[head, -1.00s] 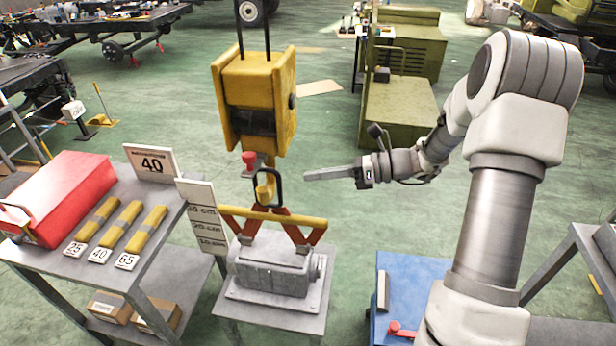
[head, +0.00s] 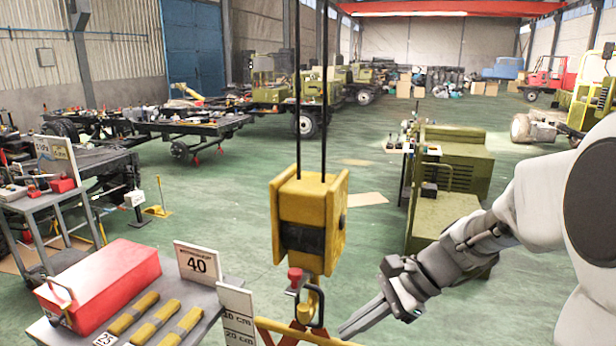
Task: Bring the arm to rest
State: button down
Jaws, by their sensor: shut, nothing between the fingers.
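My gripper (head: 362,318) is at the lower middle of the head view, reached out from my arm at the right. Its fingers are shut and empty and point to the lower left. They are just right of the hoist hook (head: 312,300), and I cannot tell whether they touch anything there. The yellow hoist block (head: 308,222) hangs on two dark cables above the hook. The top of the orange lifting tongs (head: 300,334) shows under the hook; the rest is cut off by the frame edge.
At the left a grey table (head: 215,298) holds a red toolbox (head: 100,285), yellow slings (head: 155,322) and a "40" sign (head: 197,264). A height board (head: 236,310) stands beside the hook. A green machine (head: 450,175) stands behind my arm. Open green floor lies between.

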jog(key=s+d+r+n+t+h, duration=0.2)
jog(key=s+d+r+n+h, duration=0.1)
jog(key=s+n, duration=0.3)
jog(key=s+d+r+n+t+h, duration=0.3)
jog(key=s+n+h, duration=0.2)
jog(key=s+n, duration=0.2)
jog(key=shift+s+d+r+n+h, duration=0.15)
jog(key=shift+s+r+n+h, duration=0.2)
jog(key=shift+n, duration=0.55)
jog(key=shift+w, duration=0.2)
